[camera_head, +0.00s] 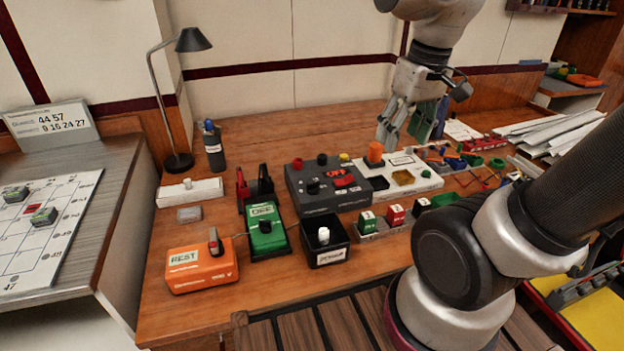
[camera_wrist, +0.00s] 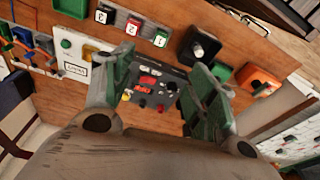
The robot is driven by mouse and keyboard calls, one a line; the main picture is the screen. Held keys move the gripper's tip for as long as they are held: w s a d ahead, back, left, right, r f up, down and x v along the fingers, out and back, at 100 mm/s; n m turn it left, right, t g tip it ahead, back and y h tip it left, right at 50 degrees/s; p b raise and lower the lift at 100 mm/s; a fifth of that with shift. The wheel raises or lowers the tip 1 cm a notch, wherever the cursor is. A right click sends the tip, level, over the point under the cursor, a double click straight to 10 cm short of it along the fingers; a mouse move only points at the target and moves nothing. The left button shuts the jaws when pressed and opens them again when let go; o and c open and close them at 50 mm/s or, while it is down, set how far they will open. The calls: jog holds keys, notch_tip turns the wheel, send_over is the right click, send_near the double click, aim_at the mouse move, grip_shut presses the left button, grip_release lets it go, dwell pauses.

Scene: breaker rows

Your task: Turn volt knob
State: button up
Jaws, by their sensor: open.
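A dark grey box (camera_head: 336,203) stands near the middle of the bench. On its top are a red OFF switch (camera_head: 339,173), a black knob (camera_head: 313,188), a red knob (camera_head: 298,163) and a yellow one. No label reading volt is legible, so I cannot tell which knob it is. My gripper (camera_head: 405,132) is open and empty, above the bench behind and right of the box, over the white board. In the wrist view the dark box (camera_wrist: 172,73) shows between the green-padded fingers of my gripper (camera_wrist: 160,85), well beyond them.
A white board (camera_head: 425,184) with an orange knob (camera_head: 375,152) stands right of the box. A green OFF unit (camera_head: 267,240), an orange REST box (camera_head: 202,268) and a black tray (camera_head: 325,252) stand in front. A lamp (camera_head: 178,100) stands back left.

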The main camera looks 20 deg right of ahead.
jog(key=w+a+f+n+g, duration=0.1)
jog(key=w+a+f, duration=0.3)
jog(key=w+f, duration=0.25)
jog(key=w+a+f+n+g, duration=0.1)
jog(key=w+a+f+g, duration=0.1)
jog(key=w+a+f, duration=0.4)
jog(key=t, duration=0.1)
send_over(313, 182)
notch_tip(313, 182, down, 2)
jog(key=shift+f, duration=0.2)
notch_tip(313, 182, down, 6)
jog(key=shift+f, duration=0.65)
jog(key=shift+c, duration=0.2)
jog(key=c, duration=1)
